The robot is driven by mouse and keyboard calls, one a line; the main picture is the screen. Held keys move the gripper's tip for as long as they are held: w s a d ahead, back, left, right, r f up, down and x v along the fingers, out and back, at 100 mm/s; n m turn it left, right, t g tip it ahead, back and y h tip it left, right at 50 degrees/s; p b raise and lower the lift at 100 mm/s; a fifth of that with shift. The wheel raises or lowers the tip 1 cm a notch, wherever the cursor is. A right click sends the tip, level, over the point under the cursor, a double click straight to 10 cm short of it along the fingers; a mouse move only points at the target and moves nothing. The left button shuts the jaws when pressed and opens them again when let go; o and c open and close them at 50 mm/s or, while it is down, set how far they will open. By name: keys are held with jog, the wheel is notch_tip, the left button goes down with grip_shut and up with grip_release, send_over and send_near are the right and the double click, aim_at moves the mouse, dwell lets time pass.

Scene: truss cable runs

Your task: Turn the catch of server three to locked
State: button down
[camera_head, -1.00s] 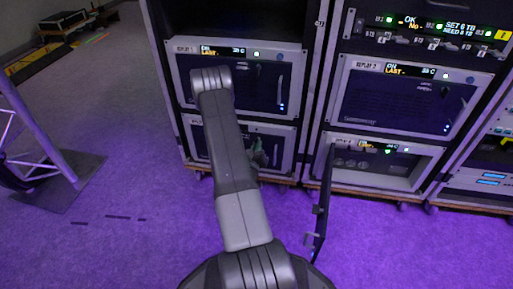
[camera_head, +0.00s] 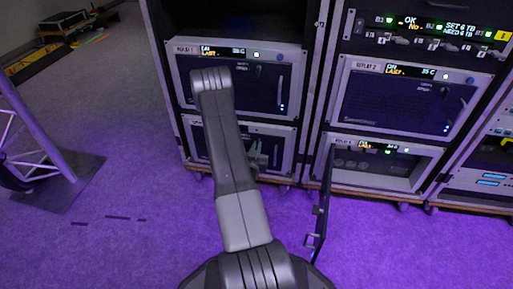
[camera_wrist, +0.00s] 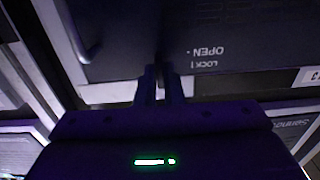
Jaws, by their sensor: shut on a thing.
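The lower left unit (camera_head: 284,146) in the left rack is the one my gripper (camera_head: 257,158) is at; my arm hides its name label. In the wrist view, its dark front panel (camera_wrist: 235,35) appears upside down, with the printed words OPEN (camera_wrist: 206,51) and LOCK (camera_wrist: 204,64) to the right of the fingers. My gripper (camera_wrist: 160,78) has its two fingers close together against this panel, shut on the catch. The catch is dark and mostly hidden between the fingertips, so its exact angle cannot be told.
The REPLAY 1 unit (camera_head: 262,83) sits above. To the right, the lower unit (camera_head: 388,165) is open, and its door (camera_head: 324,205) stands out towards me, close to my arm. A truss stand (camera_head: 50,160) is at the left.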

jog(key=c, duration=1.6)
grip_release()
jog(key=shift+o, duration=0.2)
jog(key=s+a+p, duration=0.2)
jog(key=s+p, duration=0.1)
jog(key=s, duration=1)
jog(key=shift+s+a, duration=0.25)
jog(key=shift+a, duration=0.1)
jog(key=w+d+b, duration=0.2)
jog(key=w+b, duration=0.1)
jog(key=w, duration=1)
jog(key=shift+w+d, duration=0.25)
jog(key=shift+d, duration=0.1)
jog(key=shift+s, duration=0.1)
